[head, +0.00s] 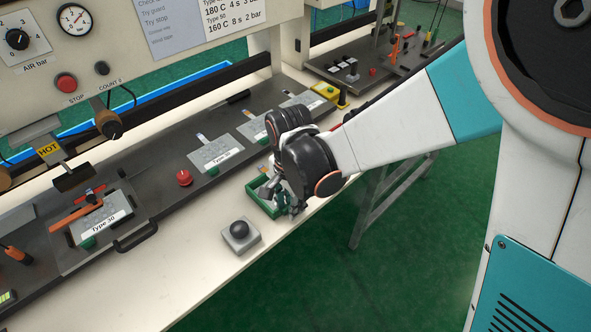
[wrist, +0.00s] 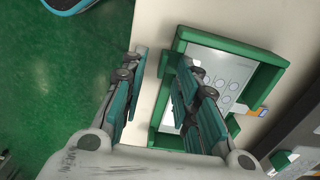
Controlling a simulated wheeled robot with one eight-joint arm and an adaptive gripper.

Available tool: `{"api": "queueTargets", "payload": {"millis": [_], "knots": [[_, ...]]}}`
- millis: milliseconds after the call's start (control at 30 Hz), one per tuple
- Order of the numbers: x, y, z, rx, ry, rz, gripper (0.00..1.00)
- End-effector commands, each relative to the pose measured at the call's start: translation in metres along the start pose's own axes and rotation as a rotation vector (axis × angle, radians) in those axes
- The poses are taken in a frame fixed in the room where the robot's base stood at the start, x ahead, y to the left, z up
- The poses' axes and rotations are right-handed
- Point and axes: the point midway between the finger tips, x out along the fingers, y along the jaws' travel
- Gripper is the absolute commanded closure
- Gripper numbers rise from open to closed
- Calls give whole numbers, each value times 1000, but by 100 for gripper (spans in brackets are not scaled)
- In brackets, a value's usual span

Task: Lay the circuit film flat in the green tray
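The green tray (head: 252,194) stands on the pale bench edge, partly hidden by my gripper (head: 290,205) in the head view. In the wrist view the green tray (wrist: 222,46) shows from above. The pale circuit film (wrist: 232,72), with rows of round keys, appears to lie inside it. An orange and blue tail (wrist: 257,112) sticks out past the tray's right side. One finger covers part of the tray and film; the other is over the bench's edge.
A grey box with a black ball button (head: 240,232) stands left of the tray. A red knob (head: 183,177) and several grey plates, one marked Type 50 (head: 215,153), are on the dark press bed behind. Green floor lies in front of the bench.

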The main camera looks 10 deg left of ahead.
Motion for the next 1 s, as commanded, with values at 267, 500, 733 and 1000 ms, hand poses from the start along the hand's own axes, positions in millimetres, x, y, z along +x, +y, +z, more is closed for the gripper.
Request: {"api": "queueTargets", "payload": {"millis": [267, 500, 733, 1000], "knots": [[-1, 0, 0, 0, 0, 0, 72], [-21, 0, 0, 0, 0, 0, 72], [-56, 0, 0, 0, 0, 0, 72], [-97, -1, 0, 0, 0, 0, 72]]}}
